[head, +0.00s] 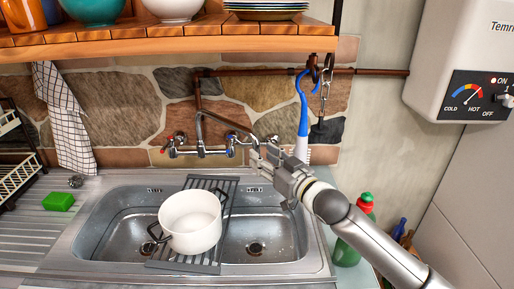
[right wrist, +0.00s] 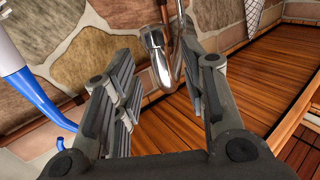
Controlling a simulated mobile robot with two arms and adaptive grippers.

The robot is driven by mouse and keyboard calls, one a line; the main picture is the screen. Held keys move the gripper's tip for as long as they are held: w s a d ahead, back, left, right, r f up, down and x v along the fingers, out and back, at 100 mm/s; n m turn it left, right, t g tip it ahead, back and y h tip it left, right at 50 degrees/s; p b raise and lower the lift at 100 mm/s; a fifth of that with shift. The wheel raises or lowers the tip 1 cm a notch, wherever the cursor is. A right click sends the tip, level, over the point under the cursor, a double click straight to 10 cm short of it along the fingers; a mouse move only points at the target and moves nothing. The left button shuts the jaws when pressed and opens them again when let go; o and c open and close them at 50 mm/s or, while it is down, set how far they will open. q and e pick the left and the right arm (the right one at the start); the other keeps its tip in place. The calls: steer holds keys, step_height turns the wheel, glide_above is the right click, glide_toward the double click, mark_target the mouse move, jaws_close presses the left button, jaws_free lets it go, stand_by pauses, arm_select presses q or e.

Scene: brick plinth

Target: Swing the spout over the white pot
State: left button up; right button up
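The white pot (head: 190,222) with dark handles stands upright on a grey slatted rack (head: 187,259) across the middle of the sink. The spout (head: 226,121) comes off the wall-mounted tap and slants right, so its end lies right of the pot. My right gripper (head: 262,156) is close to the spout's end in the head view. In the right wrist view its fingers (right wrist: 160,100) are apart, and the chrome spout end (right wrist: 155,58) shows beyond and between them. I cannot tell whether they touch. My left gripper is not in view.
A blue-and-white brush (head: 302,125) hangs on the wall just right of my gripper. A wooden shelf (head: 180,45) with bowls and plates is above. A green bottle (head: 347,240) stands right of the sink (head: 90,250). A green sponge (head: 58,201) lies left.

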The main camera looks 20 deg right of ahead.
steer(key=shift+p+x, duration=0.4)
steer(key=shift+x, duration=1.6)
jaws_close()
